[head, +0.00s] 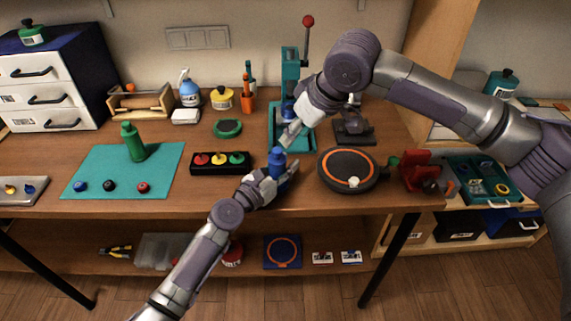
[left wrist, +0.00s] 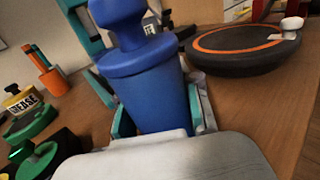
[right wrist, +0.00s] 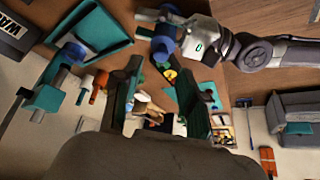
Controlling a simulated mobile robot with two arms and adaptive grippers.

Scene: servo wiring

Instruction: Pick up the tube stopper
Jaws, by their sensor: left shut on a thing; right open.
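My left gripper (head: 268,178) is shut on a blue tapered piece (head: 277,161) with a narrow neck and knob, which looks like a stopper. It stands roughly upright at the front of the bench; whether it touches the bench is unclear. In the left wrist view the blue piece (left wrist: 148,85) sits between the teal fingers. My right gripper (head: 289,136) is open and empty, just above and behind it, near the teal press (head: 289,75). In the right wrist view the blue piece (right wrist: 164,42) shows beyond the open fingers (right wrist: 160,95).
A round black pad with an orange ring (head: 332,172) lies right of my left gripper. A black button box (head: 206,163) is to the left. A teal mat (head: 90,160) carries a green bottle-like piece (head: 133,143) and several small knobs. A red vise (head: 416,171) sits at the right edge.

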